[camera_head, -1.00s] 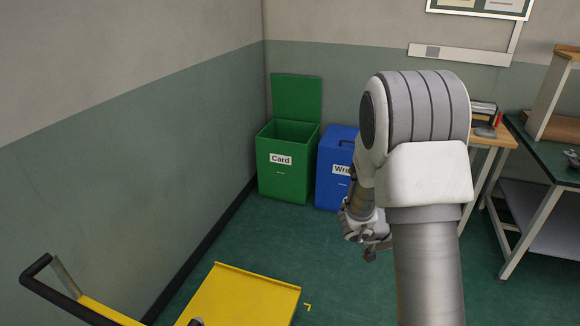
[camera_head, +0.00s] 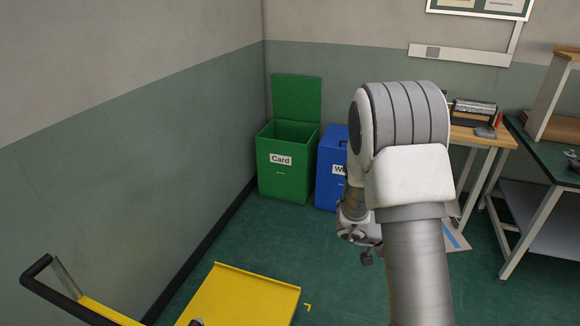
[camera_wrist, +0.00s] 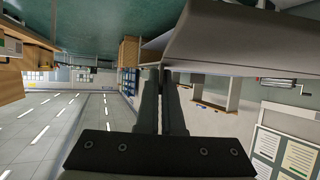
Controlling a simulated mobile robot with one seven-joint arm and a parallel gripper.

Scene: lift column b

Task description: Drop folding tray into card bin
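The green card bin (camera_head: 289,178) stands in the far corner with its lid up and its top open. In the wrist view my gripper (camera_wrist: 163,72) has its two dark fingers close together on the edge of a large grey-brown panel, which I take as the folding tray (camera_wrist: 240,45). In the head view a pale flat piece with a blue stripe (camera_head: 456,241), apparently the same tray, shows beside my arm; the arm hides most of it. My gripper is out to the right of the card bin and nearer to me; its fingertips are hidden in the head view.
A blue closed bin (camera_head: 329,171) stands right next to the card bin. A yellow platform (camera_head: 245,298) with a black handle is at the lower left. A wooden table (camera_head: 476,136) and a green-topped workbench (camera_head: 545,150) stand at the right. Green floor between is clear.

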